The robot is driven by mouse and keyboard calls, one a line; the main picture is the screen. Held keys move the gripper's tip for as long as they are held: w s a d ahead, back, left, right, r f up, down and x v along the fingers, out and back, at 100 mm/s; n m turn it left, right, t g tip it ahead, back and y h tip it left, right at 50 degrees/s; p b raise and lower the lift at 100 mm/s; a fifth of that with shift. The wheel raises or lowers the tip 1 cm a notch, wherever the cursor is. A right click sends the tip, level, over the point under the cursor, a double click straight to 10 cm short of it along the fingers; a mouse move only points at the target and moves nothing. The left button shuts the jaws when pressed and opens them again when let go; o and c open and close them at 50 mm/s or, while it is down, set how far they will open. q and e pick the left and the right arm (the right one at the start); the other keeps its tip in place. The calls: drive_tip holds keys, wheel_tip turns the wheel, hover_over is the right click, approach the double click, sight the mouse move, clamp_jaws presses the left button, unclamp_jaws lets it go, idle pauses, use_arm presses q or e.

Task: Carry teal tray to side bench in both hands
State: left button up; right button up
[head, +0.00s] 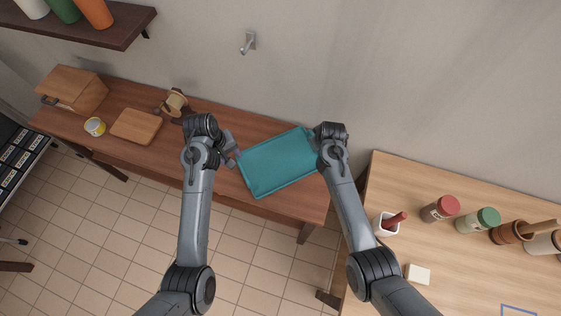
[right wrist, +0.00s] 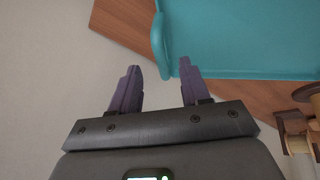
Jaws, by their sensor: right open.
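The teal tray (head: 280,162) is a shallow rectangle with a raised rim, apparently flat and empty on the right end of the dark wooden bench (head: 310,203). My left gripper (head: 231,148) is at the tray's left edge; whether its jaws are open or shut on the rim is unclear. My right gripper (head: 316,133) is at the tray's right end, its fingers mostly hidden in the head view. In the right wrist view, the right gripper (right wrist: 160,68) is open, with the end of the tray's raised edge (right wrist: 160,45) between or just beyond its fingertips.
A cutting board (head: 136,127), a yellow-banded tin (head: 95,127), a wooden box (head: 76,92) and a small wooden object (head: 175,103) occupy the bench's left. A lighter table (head: 450,262) with several jars stands at right. Tiled floor (head: 110,215) lies in front; the wall is behind.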

drive_tip(key=v, duration=0.6)
drive_tip(key=shift+s, duration=0.1)
idle(0.4)
